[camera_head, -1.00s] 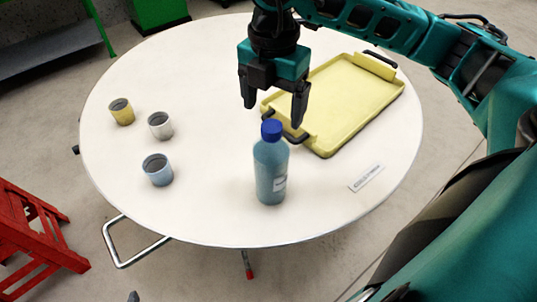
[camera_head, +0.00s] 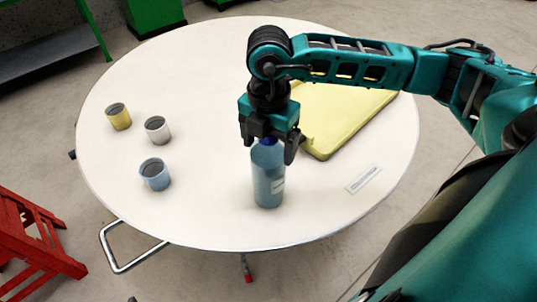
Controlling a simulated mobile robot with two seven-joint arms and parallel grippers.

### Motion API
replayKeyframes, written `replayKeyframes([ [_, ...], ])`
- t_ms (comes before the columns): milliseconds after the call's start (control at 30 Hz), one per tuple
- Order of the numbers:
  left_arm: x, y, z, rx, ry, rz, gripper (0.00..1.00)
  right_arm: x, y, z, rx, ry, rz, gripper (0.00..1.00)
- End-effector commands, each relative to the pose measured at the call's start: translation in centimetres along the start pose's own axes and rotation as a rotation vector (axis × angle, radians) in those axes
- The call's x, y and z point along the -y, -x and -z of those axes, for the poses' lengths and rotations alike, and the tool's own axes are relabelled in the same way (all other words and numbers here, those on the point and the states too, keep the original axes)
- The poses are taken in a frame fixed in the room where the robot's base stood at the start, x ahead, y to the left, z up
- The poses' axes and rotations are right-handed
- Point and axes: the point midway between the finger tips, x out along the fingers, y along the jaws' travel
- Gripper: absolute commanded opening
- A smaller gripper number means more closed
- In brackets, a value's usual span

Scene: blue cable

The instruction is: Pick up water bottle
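The water bottle (camera_head: 269,184) is blue and see-through with a pale label, and stands upright on the round white table (camera_head: 200,215). My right gripper (camera_head: 268,152) points down over its top. Its fingers are apart, one on each side of the bottle's cap and shoulder. The dark blue cap is mostly hidden by the gripper. I cannot tell whether the fingers touch the bottle. My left gripper does not show.
A yellow tray (camera_head: 345,125) lies behind and right of the bottle, partly hidden by my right arm. A small label plate (camera_head: 363,179) lies at the right.

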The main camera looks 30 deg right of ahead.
Motion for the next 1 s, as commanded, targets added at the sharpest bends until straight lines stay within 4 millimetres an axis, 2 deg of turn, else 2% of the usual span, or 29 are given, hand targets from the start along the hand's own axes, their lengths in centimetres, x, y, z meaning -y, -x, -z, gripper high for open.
replayKeyframes([
  [67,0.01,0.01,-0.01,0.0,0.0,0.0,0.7,-0.02,0.03,0.01,0.0,0.0,0.0,0.78],
  [867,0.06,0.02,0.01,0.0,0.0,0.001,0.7,-0.04,0.11,0.01,0.0,0.0,-0.001,0.01],
  [1000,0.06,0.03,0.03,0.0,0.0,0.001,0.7,-0.12,0.27,-0.01,0.0,0.0,-0.005,0.0],
])
